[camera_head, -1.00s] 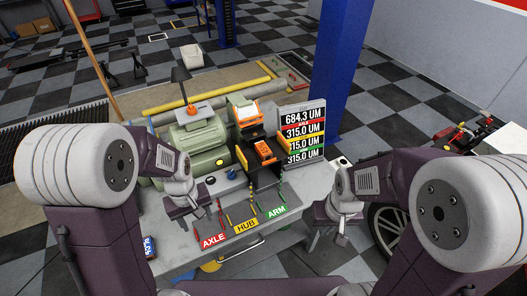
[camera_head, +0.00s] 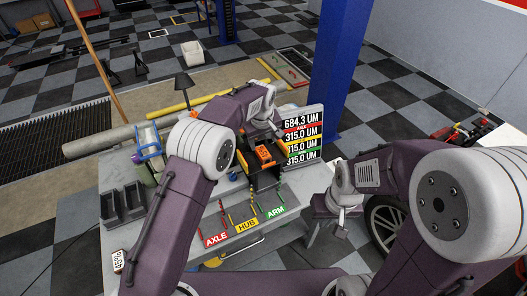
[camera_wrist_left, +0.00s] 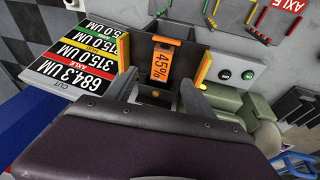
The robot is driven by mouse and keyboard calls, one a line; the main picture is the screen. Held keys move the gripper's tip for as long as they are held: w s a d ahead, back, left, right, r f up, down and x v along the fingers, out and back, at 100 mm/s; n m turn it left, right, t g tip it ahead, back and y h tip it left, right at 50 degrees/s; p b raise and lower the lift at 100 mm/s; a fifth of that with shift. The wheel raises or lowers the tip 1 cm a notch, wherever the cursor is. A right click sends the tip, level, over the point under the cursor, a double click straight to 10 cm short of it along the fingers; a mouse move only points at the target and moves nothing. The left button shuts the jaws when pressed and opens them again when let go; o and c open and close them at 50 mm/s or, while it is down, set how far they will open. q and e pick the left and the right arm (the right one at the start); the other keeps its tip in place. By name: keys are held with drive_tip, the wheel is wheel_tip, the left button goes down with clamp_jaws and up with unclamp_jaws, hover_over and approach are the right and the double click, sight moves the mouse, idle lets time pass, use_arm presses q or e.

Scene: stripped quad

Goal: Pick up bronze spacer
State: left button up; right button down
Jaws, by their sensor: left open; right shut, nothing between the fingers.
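I cannot make out the bronze spacer for certain. A small brownish piece (camera_wrist_left: 180,97) shows in the left wrist view, in the dark recess of a black fixture below an orange 45% display (camera_wrist_left: 162,62). My left gripper (camera_wrist_left: 160,80) is open, its two fingers on either side of that recess; I cannot tell its height above it. In the head view my left arm reaches over the bench and its gripper (camera_head: 272,132) is above the black fixture (camera_head: 264,176), partly hiding it. My right gripper (camera_head: 341,222) is shut and empty, at the bench's right edge.
A readout board (camera_head: 302,134) stands right of the fixture, close to my left gripper. AXLE, HUB and ARM labels (camera_head: 244,224) with coloured racks lie in front. Dark bins (camera_head: 122,205) stand at the left. A blue post (camera_head: 345,70) rises behind the board.

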sight(263, 153)
use_arm(q)
drive_tip(key=x, duration=0.2)
drive_tip(key=p+x, duration=0.1)
drive_tip(key=shift+w+a+f, duration=0.15)
drive_tip(key=shift+a+f, duration=0.1)
drive_tip(key=shift+w+f, duration=0.1)
drive_tip(key=shift+f, duration=0.15)
drive_tip(key=p+x, duration=0.2)
drive_tip(key=x, duration=0.3)
drive_tip(key=shift+f, duration=0.1)
clamp_jaws()
